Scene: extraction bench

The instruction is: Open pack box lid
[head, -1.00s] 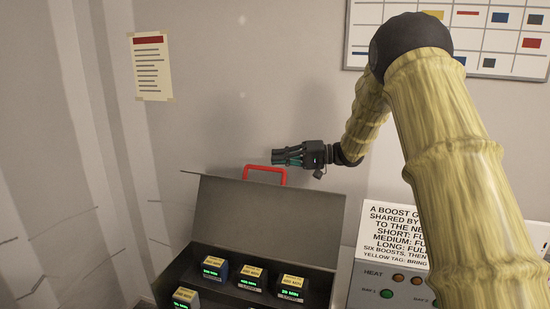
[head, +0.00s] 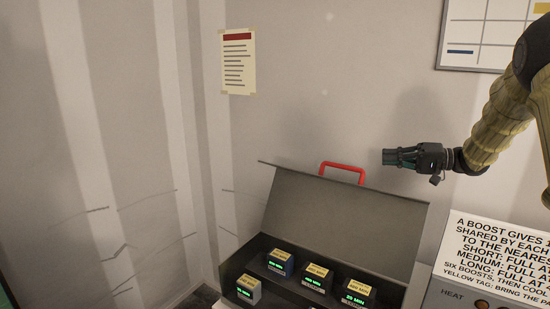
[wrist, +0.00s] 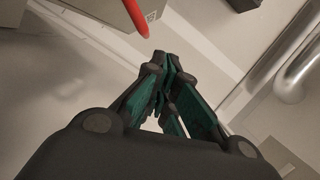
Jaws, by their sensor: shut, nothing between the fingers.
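The pack box is a dark case with its grey lid (head: 345,222) standing up and tilted back, so the box is open. A red handle (head: 343,169) sits on the lid's top edge; a red bar, likely this handle, also shows at the top of the wrist view (wrist: 136,17). Several small packs with yellow labels and green displays, such as one pack (head: 319,277), sit inside. My gripper (head: 386,157) is to the right of the handle, apart from it, pointing left. Its fingers also show closed together and empty in the wrist view (wrist: 166,75).
A control panel with a white text sign (head: 500,255) stands right of the box. A paper notice (head: 238,62) hangs on the wall at left and a gridded board (head: 490,35) at upper right. The space above the lid is clear.

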